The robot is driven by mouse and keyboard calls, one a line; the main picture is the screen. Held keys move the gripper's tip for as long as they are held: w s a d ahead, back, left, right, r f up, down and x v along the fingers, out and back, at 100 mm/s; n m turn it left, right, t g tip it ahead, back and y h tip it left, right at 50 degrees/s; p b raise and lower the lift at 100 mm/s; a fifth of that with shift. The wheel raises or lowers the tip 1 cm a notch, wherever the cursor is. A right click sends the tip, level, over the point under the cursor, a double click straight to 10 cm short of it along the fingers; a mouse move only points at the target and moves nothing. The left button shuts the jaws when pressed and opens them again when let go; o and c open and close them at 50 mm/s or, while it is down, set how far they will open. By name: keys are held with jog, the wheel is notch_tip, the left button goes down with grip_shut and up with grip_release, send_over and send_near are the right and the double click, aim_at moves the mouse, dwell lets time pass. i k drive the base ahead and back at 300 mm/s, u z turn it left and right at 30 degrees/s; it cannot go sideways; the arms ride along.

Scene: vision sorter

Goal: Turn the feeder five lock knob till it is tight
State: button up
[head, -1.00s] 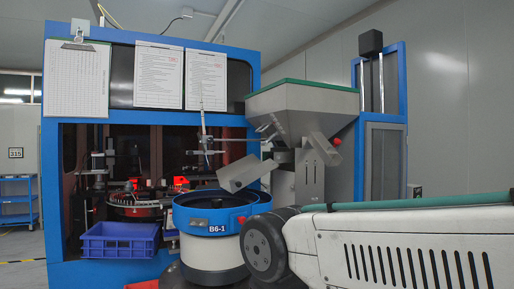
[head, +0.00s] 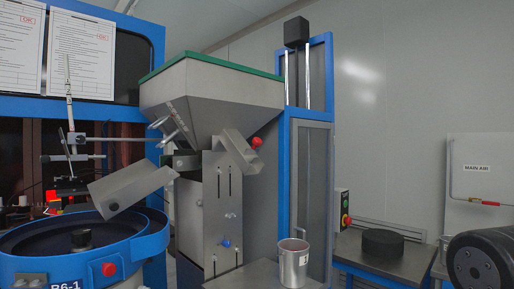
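A steel feeder hopper (head: 212,98) with a green rim stands above a grey metal stand (head: 215,205). A red ball knob (head: 257,142) sticks out at the right of its chute. A small blue knob (head: 225,243) is low on the stand's front face. A red knob (head: 108,269) sits on the front of the blue bowl feeder (head: 150,243), whose label reads B6-1, partly cut off. I cannot tell which knob is the feeder five lock knob, or how tight any is. My gripper is out of view; only part of my arm shows at the lower right.
A steel mug (head: 293,262) stands on a grey table top (head: 245,276) before the stand. A switch box (head: 344,208) and a MAIN AIR panel (head: 483,185) are behind.

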aim_at(79, 139)
jog(key=z, duration=1.55)
jog(key=i, duration=1)
jog(key=u, duration=2.9)
jog(key=i, duration=0.5)
jog(key=z, duration=0.05)
